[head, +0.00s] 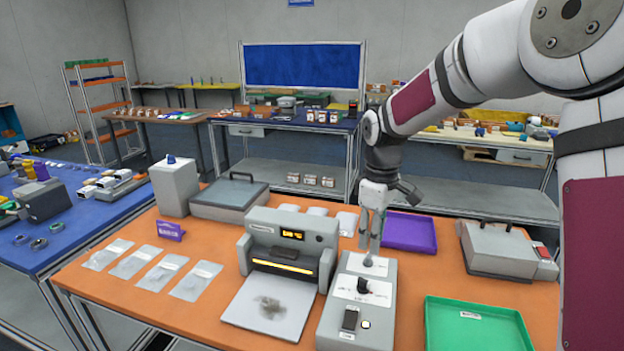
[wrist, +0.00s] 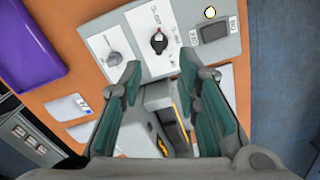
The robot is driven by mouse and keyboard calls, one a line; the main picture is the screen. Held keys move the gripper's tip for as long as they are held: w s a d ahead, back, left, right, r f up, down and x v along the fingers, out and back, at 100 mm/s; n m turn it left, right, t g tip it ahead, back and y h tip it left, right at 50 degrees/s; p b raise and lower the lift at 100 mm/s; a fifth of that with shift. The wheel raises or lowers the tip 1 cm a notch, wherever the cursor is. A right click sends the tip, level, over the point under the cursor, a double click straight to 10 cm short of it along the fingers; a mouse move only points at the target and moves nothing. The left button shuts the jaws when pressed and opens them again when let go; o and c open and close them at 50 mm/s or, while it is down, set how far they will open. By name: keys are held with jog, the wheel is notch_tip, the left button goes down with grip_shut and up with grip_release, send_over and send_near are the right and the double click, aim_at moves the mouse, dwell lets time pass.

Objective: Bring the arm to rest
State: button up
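My gripper (head: 372,225) hangs from my arm, pointing down above the back part of the grey control box (head: 330,323). In the wrist view my gripper (wrist: 165,90) has its two green-padded fingers apart, with nothing held between them. The control box (wrist: 190,62) shows there with a grey lever knob (wrist: 114,58), a black rotary knob (wrist: 158,41) and a dark switch (wrist: 214,30). I cannot tell whether a fingertip touches the box.
A purple tray (head: 411,231), a green tray (head: 478,328) and a grey case (head: 503,250) lie to the right. Clear pouches (head: 196,281) lie left.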

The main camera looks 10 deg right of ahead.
jog(key=s+r+m+t, duration=0.2)
jog(key=s+r+m, duration=0.2)
jog(key=s, duration=1)
jog(key=s+r+m+t, duration=0.3)
jog(key=s+r+m, duration=0.2)
jog(key=s, duration=0.9)
notch_tip(320, 180, up, 3)
jog(key=shift+s+a+f, duration=0.1)
jog(key=shift+s+a, duration=0.05)
jog(key=shift+a, duration=0.05)
